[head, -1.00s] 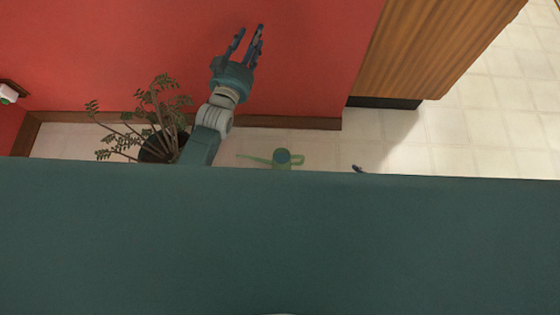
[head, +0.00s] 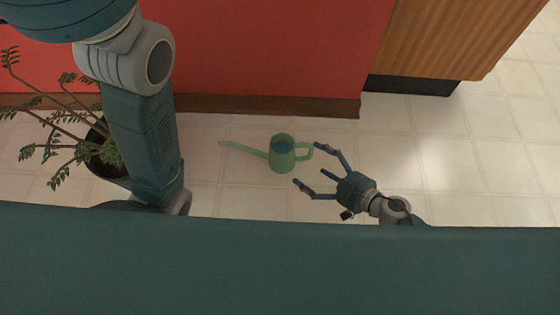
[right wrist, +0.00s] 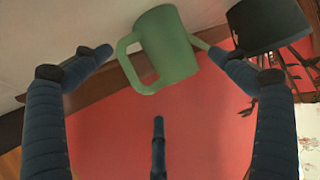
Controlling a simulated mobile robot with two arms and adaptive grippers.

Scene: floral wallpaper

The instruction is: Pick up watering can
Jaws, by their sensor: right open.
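A green watering can (head: 281,155) stands on the tiled floor near the red wall, its spout to the left and its handle to the right. My right gripper (head: 306,165) is open and empty, just right of the can, with its fingers spread toward the handle. In the right wrist view the can (right wrist: 168,48) shows beyond the open fingers (right wrist: 165,75), its handle toward the left finger; no finger is seen closed on it. My left arm crosses the left side of the head view, but its fingers are out of the picture.
A potted plant (head: 108,152) stands on the floor left of the can, and its dark pot also shows in the right wrist view (right wrist: 262,27). The red wall (head: 270,55) and a wooden cabinet (head: 455,35) bound the back. Floor at right is clear.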

